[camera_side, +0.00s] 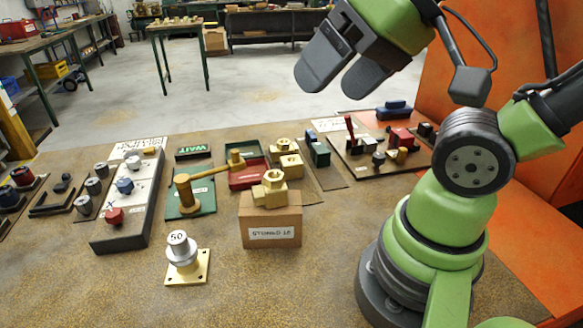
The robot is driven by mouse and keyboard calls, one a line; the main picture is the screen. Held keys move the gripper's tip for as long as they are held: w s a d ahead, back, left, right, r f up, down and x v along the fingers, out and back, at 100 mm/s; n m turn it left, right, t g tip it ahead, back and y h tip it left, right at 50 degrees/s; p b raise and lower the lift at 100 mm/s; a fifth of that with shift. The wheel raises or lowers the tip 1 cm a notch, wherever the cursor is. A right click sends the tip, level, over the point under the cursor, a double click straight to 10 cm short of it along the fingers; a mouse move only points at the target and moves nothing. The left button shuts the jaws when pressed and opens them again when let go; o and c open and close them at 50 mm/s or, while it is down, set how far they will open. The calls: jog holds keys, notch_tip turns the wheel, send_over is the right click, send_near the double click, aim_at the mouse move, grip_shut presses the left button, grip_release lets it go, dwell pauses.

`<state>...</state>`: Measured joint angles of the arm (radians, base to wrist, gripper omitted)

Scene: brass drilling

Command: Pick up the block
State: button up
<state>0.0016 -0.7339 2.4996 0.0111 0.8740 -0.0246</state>
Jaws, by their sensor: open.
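A brass block (269,193) with a nut-shaped top rests on a small brown box (270,222) with a white label, in the middle of the table. More brass pieces (287,160) of a similar look stand just behind it. The picture does not show which one the task means. My gripper (338,78) is open and empty, with two dark grey fingers apart. It hangs high above the table, up and to the right of the brass block in the picture, touching nothing.
A silver weight marked 50 (181,250) stands on a brass plate at front left. A brass hammer-like tool (189,190) stands on a green plate beside the box. A control panel (128,200) lies further left. The table's (325,265) front middle is bare.

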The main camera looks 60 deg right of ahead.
jog(key=w+d+f+n+t+h, duration=0.1)
jog(key=w+d+f+n+h, duration=0.15)
jog(key=w+n, duration=0.6)
jog(key=n+t+h, duration=0.1)
jog(key=n+h, duration=0.8)
jog(key=n, duration=1.3)
send_over(293, 164)
jog(key=s+a, duration=0.2)
notch_tip(293, 164, down, 18)
jog(key=f, duration=0.1)
jog(key=shift+f, duration=1.9)
notch_tip(293, 164, down, 2)
jog(key=shift+f, duration=0.2)
jog(key=shift+x, duration=1.15)
jog(key=shift+w+d+f, duration=0.1)
jog(key=shift+w+d, duration=0.15)
jog(key=shift+d, duration=0.05)
